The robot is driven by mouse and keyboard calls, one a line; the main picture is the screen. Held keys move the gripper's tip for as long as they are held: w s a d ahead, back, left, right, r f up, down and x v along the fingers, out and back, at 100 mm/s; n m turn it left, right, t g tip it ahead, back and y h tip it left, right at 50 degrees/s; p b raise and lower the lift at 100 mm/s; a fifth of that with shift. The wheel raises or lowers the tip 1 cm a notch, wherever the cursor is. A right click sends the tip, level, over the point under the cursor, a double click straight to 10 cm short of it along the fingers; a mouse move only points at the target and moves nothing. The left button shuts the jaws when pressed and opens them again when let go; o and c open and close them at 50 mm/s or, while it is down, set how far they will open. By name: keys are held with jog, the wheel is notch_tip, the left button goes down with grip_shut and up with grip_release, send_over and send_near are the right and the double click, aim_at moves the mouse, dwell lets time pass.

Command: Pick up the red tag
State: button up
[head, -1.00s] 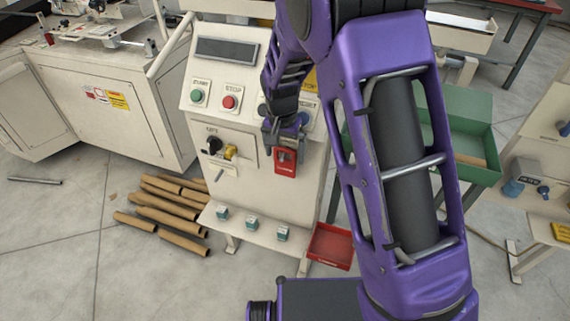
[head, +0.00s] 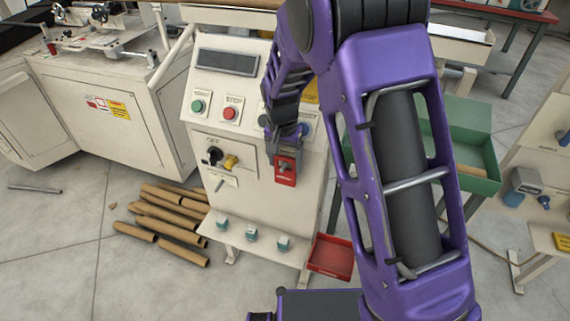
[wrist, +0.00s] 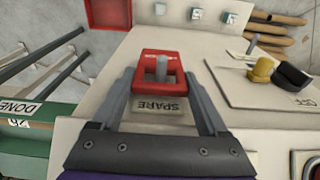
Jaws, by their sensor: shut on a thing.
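The red tag (head: 285,173) is at the right side of the control panel's front, below my gripper (head: 287,153). In the wrist view the red tag (wrist: 160,66) is a red frame with an opening, around a grey peg above a label reading SPARE. My gripper (wrist: 160,80) has one finger on each side of the tag and is shut on it. The tag is still at the peg, and I cannot tell whether it touches the panel.
The control panel (head: 225,140) has a green start button (head: 197,106), a red stop button (head: 230,113) and a yellow knob (head: 231,162). A red tray (head: 331,257) is at lower right, a green bin (head: 465,120) right. Cardboard tubes (head: 165,215) lie on the floor.

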jog(key=s+a, duration=0.3)
jog(key=s, duration=0.5)
jog(key=s+a, duration=0.3)
jog(key=s, duration=0.6)
jog(key=shift+r, duration=0.45)
jog(key=shift+a, duration=0.1)
jog(key=w+d+n+p, duration=0.2)
jog(key=w+d, duration=0.3)
jog(key=d, duration=0.5)
jog(key=w+d+n+p, duration=0.15)
jog(key=w+d, duration=0.35)
jog(key=d, duration=0.5)
jog(key=s+a+m+b, duration=0.1)
jog(key=s+a, duration=0.4)
jog(key=a, duration=0.5)
jog(key=s+a+m+b, duration=0.2)
jog(key=s+a, duration=0.3)
jog(key=a, duration=0.5)
jog(key=shift+m, duration=0.25)
